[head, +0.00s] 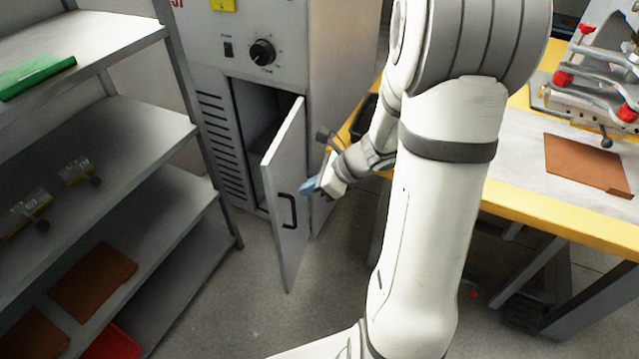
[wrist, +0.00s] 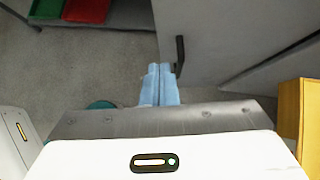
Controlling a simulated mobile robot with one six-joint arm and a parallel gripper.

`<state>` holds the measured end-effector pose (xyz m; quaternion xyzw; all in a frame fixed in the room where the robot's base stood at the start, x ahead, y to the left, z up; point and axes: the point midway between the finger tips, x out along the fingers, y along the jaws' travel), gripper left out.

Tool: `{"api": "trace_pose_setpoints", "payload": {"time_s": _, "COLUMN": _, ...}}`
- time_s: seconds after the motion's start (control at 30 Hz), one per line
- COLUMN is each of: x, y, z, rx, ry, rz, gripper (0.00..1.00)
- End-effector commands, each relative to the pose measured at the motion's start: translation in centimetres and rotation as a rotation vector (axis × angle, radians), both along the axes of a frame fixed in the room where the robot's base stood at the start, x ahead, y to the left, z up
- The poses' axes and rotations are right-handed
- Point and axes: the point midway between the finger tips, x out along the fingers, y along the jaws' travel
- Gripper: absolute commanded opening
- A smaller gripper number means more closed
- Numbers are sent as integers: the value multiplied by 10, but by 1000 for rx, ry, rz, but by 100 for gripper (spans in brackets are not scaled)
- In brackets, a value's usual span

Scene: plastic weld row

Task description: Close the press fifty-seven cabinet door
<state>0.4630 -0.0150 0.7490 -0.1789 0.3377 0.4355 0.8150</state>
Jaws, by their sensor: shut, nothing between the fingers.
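The press cabinet (head: 318,45) is a grey machine with a dial and a switch; part of a red number shows at its upper left. Its lower door (head: 285,185) stands open, swung out toward me, with a dark opening (head: 258,125) behind it. The door has a black handle (head: 288,211), which also shows in the wrist view (wrist: 180,54). My gripper (head: 307,187) has blue fingertips, shut and empty, beside the door's right side near the handle. In the wrist view my fingertips (wrist: 160,70) are close to the handle; I cannot tell whether they touch the door.
A grey shelf rack (head: 150,125) stands at the left with brown sheets and a red tray (head: 112,343). A yellow-edged workbench (head: 560,225) with clamps stands at the right. Open grey floor (head: 250,310) lies in front of the door.

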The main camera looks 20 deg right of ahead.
Motion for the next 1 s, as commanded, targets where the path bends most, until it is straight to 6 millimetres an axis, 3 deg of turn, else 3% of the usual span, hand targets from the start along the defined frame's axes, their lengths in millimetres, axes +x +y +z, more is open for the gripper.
{"api": "trace_pose_setpoints", "payload": {"time_s": 0.03, "x": 4, "y": 8, "z": -13, "rx": 0, "ry": 3, "rz": 5, "gripper": 0}}
{"api": "trace_pose_setpoints", "payload": {"time_s": 0.17, "x": 15, "y": 24, "z": -31, "rx": -1, "ry": 2, "rz": 5, "gripper": 0}}
{"api": "trace_pose_setpoints", "payload": {"time_s": 0.47, "x": 34, "y": 52, "z": -26, "rx": -3, "ry": -2, "rz": 5, "gripper": 0}}
{"api": "trace_pose_setpoints", "payload": {"time_s": 1.0, "x": 38, "y": 55, "z": -26, "rx": -2, "ry": -2, "rz": -10, "gripper": 0}}
